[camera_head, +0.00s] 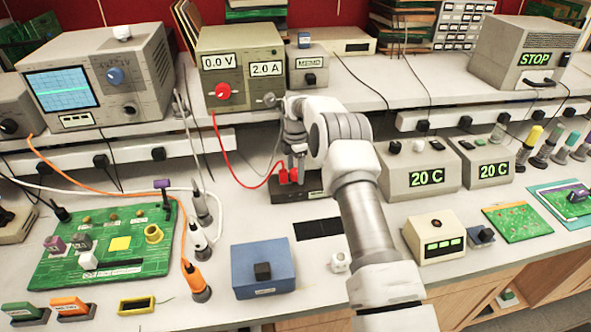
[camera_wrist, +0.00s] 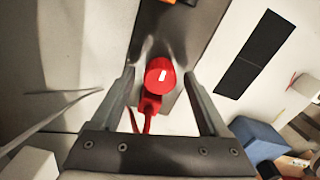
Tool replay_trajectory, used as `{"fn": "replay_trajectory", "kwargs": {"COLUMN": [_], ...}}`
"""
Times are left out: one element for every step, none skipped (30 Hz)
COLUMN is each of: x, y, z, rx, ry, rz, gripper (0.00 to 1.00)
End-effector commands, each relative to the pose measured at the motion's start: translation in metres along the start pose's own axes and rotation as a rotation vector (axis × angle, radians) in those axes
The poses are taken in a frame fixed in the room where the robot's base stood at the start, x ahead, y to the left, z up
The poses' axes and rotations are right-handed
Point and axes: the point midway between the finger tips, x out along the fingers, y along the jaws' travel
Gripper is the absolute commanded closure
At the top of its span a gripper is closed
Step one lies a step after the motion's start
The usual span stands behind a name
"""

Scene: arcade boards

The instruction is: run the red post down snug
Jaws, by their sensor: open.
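The red post (camera_wrist: 160,72) has a round red cap with a white mark and stands on a dark box (camera_wrist: 205,20). A red plug (camera_wrist: 150,104) with a red lead sits against its near side. My gripper (camera_wrist: 161,88) is open, with one finger on each side of the post and a gap showing on both sides. In the head view my gripper (camera_head: 296,148) points down over the dark box (camera_head: 310,194), and the red post (camera_head: 293,174) shows just under the fingers. I cannot tell how far down the cap sits.
The red lead (camera_head: 237,180) runs up to the power supply (camera_head: 243,68) behind. A blue box (camera_head: 262,270) and a black mat (camera_head: 318,228) lie in front. A green board (camera_head: 105,240) is at left; two temperature boxes (camera_head: 425,165) stand at right.

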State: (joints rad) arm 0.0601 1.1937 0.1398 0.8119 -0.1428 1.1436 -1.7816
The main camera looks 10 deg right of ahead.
Motion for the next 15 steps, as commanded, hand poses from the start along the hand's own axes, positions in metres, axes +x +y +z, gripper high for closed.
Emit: {"fn": "replay_trajectory", "kwargs": {"x": [-0.0001, -0.0002, -0.0003, -0.0003, -0.0003, -0.0004, -0.0004, -0.0005, -0.0005, -0.0006, -0.0006, -0.0006, -0.0006, -0.0007, -0.0007], "y": [0.0, 0.0001, 0.0001, 0.0001, 0.0001, 0.0001, 0.0001, 0.0001, 0.0001, 0.0001, 0.0001, 0.0001, 0.0001, 0.0001, 0.0001], "z": [0.0, 0.0, 0.0, 0.0, 0.0, 0.0, 0.0, 0.0001, 0.0001, 0.0001, 0.0001, 0.0001, 0.0001, 0.0001, 0.0001], "rx": [0.0, 0.0, 0.0, 0.0, 0.0, 0.0, 0.0, 0.0, 0.0, 0.0, 0.0, 0.0, 0.0, 0.0, 0.0], "ry": [0.0, 0.0, 0.0, 0.0, 0.0, 0.0, 0.0, 0.0, 0.0, 0.0, 0.0, 0.0, 0.0, 0.0, 0.0], "rz": [0.0, 0.0, 0.0, 0.0, 0.0, 0.0, 0.0, 0.0, 0.0, 0.0, 0.0, 0.0, 0.0, 0.0, 0.0], "gripper": [0.22, 0.22, 0.29, 0.34, 0.4, 0.47, 0.52, 0.58, 0.65, 0.7, 0.76, 0.83, 0.88, 0.94, 1.0]}}
